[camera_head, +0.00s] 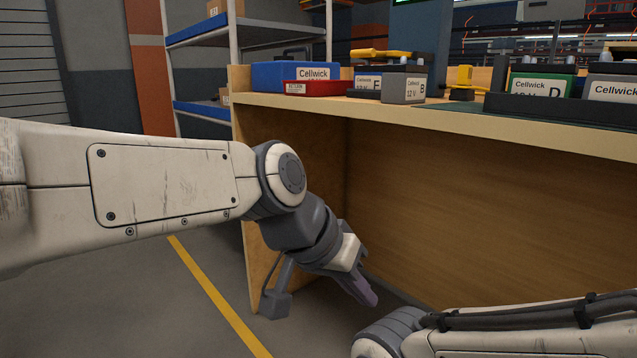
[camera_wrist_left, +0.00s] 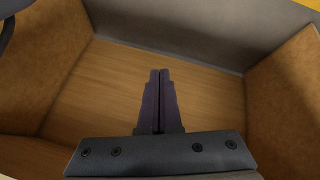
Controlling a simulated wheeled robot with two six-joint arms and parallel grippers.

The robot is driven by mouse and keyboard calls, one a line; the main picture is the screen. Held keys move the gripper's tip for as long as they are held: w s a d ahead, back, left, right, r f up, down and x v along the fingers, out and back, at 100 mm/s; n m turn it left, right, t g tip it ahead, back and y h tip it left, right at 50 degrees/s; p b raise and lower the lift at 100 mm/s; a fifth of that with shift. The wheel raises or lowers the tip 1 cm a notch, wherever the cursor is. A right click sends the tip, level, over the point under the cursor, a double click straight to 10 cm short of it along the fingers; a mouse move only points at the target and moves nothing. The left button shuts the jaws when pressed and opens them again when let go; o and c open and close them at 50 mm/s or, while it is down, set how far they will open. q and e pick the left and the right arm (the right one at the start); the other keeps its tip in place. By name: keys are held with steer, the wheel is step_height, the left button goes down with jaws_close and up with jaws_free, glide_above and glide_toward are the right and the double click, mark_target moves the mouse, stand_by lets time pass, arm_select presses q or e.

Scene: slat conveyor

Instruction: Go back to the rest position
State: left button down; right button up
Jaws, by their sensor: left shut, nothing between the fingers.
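My left gripper (camera_head: 368,295) hangs low in front of the open space under the wooden bench, pointing down and to the right in the head view. In the left wrist view its two dark fingers (camera_wrist_left: 160,85) are closed together with nothing between them. My left arm comes in from the left edge. Part of my right arm shows at the bottom right of the head view, but its gripper is out of view.
A shelf rack (camera_head: 233,50) stands behind at left. A yellow line (camera_head: 215,295) crosses the floor.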

arm_select(q)
steer(key=s+a+f+m+g+y+p, duration=0.1)
steer(key=s+a+f+g+y+p, duration=0.15)
steer(key=s+a+p, duration=0.4)
steer(key=s+a+f+g+y+p, duration=0.1)
steer(key=s+a+f+y, duration=0.25)
steer(key=s, duration=0.55)
step_height(320, 180, up, 36)
steer(key=p, duration=3.7)
steer(key=shift+a+r+h, duration=0.25)
steer(key=shift+a+h, duration=0.15)
arm_select(e)
step_height(320, 180, up, 46)
steer(key=shift+r, duration=0.25)
arm_select(q)
steer(key=shift+w, duration=0.1)
